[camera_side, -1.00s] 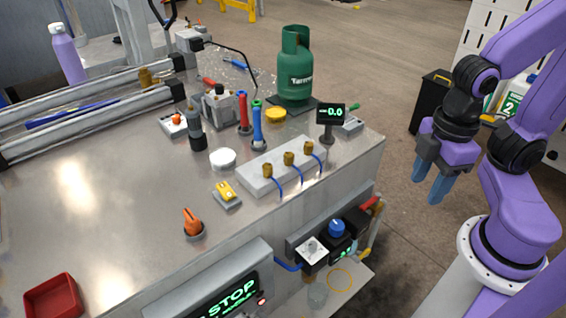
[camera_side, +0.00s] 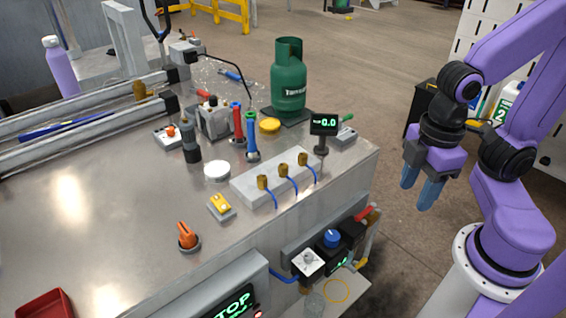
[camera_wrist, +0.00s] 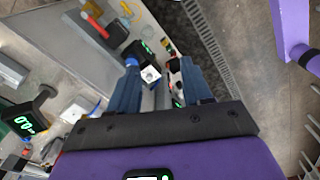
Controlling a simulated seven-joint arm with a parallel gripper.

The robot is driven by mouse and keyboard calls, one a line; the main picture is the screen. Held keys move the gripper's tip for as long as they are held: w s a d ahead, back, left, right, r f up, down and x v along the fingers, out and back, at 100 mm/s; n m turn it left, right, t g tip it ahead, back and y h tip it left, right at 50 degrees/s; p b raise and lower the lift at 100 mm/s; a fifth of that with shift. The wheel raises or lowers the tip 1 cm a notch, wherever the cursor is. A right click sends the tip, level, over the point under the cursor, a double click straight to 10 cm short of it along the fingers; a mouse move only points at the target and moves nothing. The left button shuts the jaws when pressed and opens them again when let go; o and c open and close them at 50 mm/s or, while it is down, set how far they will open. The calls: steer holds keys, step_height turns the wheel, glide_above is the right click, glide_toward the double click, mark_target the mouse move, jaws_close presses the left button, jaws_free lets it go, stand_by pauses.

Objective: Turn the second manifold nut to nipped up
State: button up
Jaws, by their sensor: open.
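The manifold is a pale grey block (camera_side: 247,191) on the bench top, near its right front edge. Three brass nuts stand in a row on it: a front-left nut (camera_side: 263,182), the middle, second nut (camera_side: 284,171) and a back-right nut (camera_side: 303,159). A blue tube runs down from each. A small display (camera_side: 324,124) behind the block reads 0.0. My gripper (camera_side: 418,186) hangs open and empty off the bench's right side, apart from the nuts. Its blue fingers also show in the wrist view (camera_wrist: 158,68), where I cannot make out the nuts.
A green gas bottle (camera_side: 289,85) stands on a dark plate at the back. Blue and red handled tools (camera_side: 251,140), a white disc (camera_side: 217,171), a yellow switch (camera_side: 220,205) and an orange knob (camera_side: 187,236) stand left of the manifold. Floor space separates my gripper from the bench.

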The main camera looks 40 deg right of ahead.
steer(key=w+a+r+n, duration=0.1)
steer(key=w+a+r, duration=0.25)
steer(key=w, duration=0.35)
steer(key=w+a+r, duration=0.3)
steer(key=w+a, duration=0.1)
steer(key=w, duration=0.2)
step_height(320, 180, up, 5)
steer(key=n, duration=0.1)
glide_above(284, 166)
step_height(284, 166, down, 17)
steer(key=shift+w, duration=0.1)
jaws_close()
